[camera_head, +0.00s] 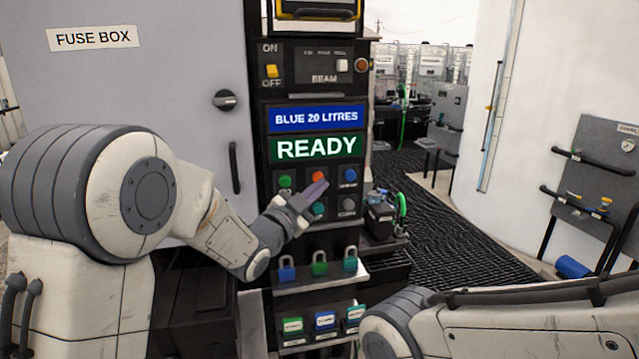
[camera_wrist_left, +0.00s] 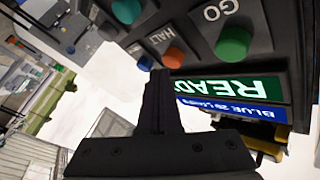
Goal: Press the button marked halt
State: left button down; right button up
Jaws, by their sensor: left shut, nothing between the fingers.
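The orange-red button marked halt (camera_wrist_left: 174,55) sits on a black panel between the green go button (camera_wrist_left: 233,43) and a blue button (camera_wrist_left: 145,62) in the left wrist view. In the head view the halt button (camera_head: 318,176) is in the upper button row, partly behind my left gripper (camera_head: 318,190). My left gripper is shut and empty, its fingertips (camera_wrist_left: 160,76) pointing at the panel close to the halt button. I cannot tell whether they touch it.
A green READY display (camera_head: 317,147) is above the buttons. A lower row holds a teal button (camera_head: 318,208) and a grey button (camera_head: 348,204). Padlocks (camera_head: 319,262) stand on a shelf below. The grey fuse box (camera_head: 130,85) is left of the panel. A dark floor mat (camera_head: 450,245) lies right.

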pick_arm(q)
jog(key=shift+s+d, duration=0.1)
jog(key=shift+s, duration=0.15)
jog(key=s+b, duration=0.1)
jog(key=s, duration=0.1)
jog(key=s+d+b, duration=0.1)
jog(key=s, duration=0.2)
jog(key=shift+d, duration=0.15)
dwell(0.8)
